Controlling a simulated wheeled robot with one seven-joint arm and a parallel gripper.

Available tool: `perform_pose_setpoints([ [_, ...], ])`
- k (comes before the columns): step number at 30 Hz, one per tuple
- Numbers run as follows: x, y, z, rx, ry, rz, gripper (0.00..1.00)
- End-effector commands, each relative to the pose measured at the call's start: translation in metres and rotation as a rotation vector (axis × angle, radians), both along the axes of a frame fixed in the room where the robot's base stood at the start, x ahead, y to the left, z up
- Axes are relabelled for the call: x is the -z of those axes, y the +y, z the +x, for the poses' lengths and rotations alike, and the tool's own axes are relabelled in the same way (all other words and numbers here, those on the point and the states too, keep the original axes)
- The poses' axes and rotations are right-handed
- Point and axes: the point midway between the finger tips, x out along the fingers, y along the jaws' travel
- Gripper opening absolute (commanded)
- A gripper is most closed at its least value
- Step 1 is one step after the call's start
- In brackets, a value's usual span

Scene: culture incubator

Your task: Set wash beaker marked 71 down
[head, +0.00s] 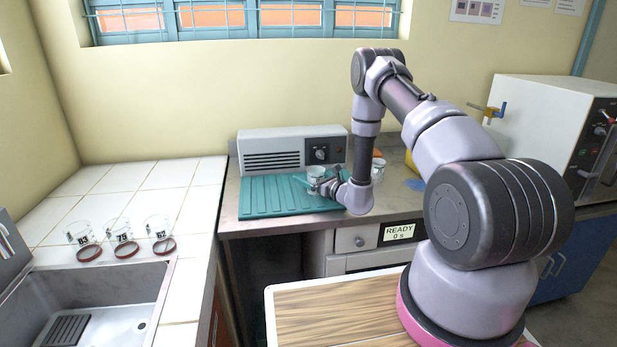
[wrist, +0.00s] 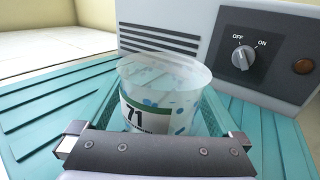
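The wash beaker marked 71 (wrist: 165,95) is a clear cup with blue specks and a green-and-white label, upright in the middle of the wrist view. In the head view the beaker (head: 316,172) shows small, over the teal ribbed platform (head: 262,197) of a grey machine. My gripper (head: 322,184) reaches it from the right; in the wrist view my gripper (wrist: 160,128) has a teal finger along each side of the beaker and looks shut on it. The beaker's base is hidden behind the gripper, so I cannot tell whether it touches the platform.
The machine's grey housing (head: 285,152), with an OFF/ON knob, stands right behind the beaker. Three marked beakers (head: 122,232) with dark red rings stand on the white tiles by the sink (head: 100,300). A white oven (head: 545,130) is at right. The platform's left part is clear.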

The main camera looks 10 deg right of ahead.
Motion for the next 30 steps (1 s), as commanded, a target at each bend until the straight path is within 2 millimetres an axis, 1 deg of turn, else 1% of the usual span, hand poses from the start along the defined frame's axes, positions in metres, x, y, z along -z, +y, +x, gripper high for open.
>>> perform_pose_setpoints([
  [5, -0.003, 0.0, 0.0, 0.0, 0.0, 0.0, 1.0],
  [8, -0.002, -0.006, -0.007, 0.002, 0.002, -0.001, 1.0],
  [11, -0.002, -0.016, -0.021, 0.003, 0.004, 0.0, 1.0],
  [18, -0.002, -0.046, -0.065, 0.004, 0.005, 0.002, 1.0],
  [21, -0.002, -0.055, -0.08, 0.004, 0.004, 0.001, 1.0],
  [25, -0.002, -0.063, -0.093, 0.002, 0.004, 0.0, 1.0],
  [30, -0.003, -0.067, -0.1, 0.001, 0.001, -0.001, 1.0],
])
